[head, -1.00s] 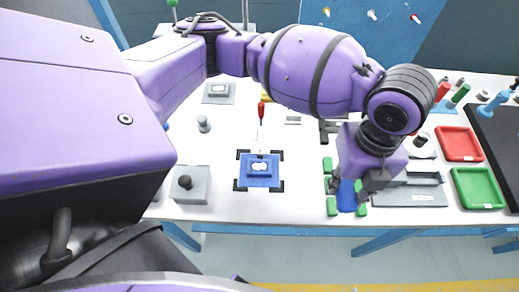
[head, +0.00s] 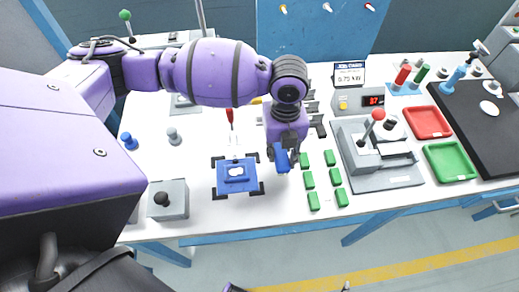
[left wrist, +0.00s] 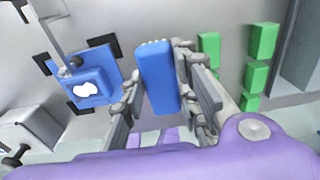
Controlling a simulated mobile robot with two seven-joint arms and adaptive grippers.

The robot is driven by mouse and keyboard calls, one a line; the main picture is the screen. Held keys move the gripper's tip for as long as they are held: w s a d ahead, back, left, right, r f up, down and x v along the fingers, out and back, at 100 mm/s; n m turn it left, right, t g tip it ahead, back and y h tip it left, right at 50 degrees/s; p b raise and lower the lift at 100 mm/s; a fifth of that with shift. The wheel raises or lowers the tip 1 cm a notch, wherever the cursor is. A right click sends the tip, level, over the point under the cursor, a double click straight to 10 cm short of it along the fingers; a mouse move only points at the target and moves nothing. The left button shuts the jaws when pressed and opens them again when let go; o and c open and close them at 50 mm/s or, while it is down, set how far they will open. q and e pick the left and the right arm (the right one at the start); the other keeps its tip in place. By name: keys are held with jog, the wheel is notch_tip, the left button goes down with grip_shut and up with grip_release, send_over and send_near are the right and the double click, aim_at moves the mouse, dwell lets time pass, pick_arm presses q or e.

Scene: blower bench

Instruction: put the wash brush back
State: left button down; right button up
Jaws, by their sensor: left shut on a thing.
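My left gripper (head: 284,160) is shut on a blue block (head: 282,160) above the bench, between the blue fixture (head: 237,190) and the green blocks. In the left wrist view the held blue block (left wrist: 158,78) is between the two fingers, with small pale bumps along its far end. A blue-handled tool (head: 456,78) stands at the back right; I cannot tell whether it is the wash brush. My right gripper is not in view.
Two rows of green blocks (head: 309,180) lie right of the gripper. Beyond are a grey fixture with a red-knobbed lever (head: 372,125), a red tray (head: 427,108) and a green tray (head: 433,150). A grey box with a black knob (head: 167,199) stands at the left front.

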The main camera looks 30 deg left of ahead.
aim_at(281, 152)
pick_arm(q)
jog(key=shift+d+f, duration=0.1)
jog(key=shift+f, duration=1.25)
jog(key=shift+f, duration=0.1)
jog(key=c, duration=1.4)
grip_release()
jog(key=shift+o, duration=0.2)
jog(key=r, duration=1.2)
jog(key=shift+w+a+r+p, duration=0.1)
jog(key=shift+w+a+p, duration=0.1)
jog(key=shift+w+p, duration=0.1)
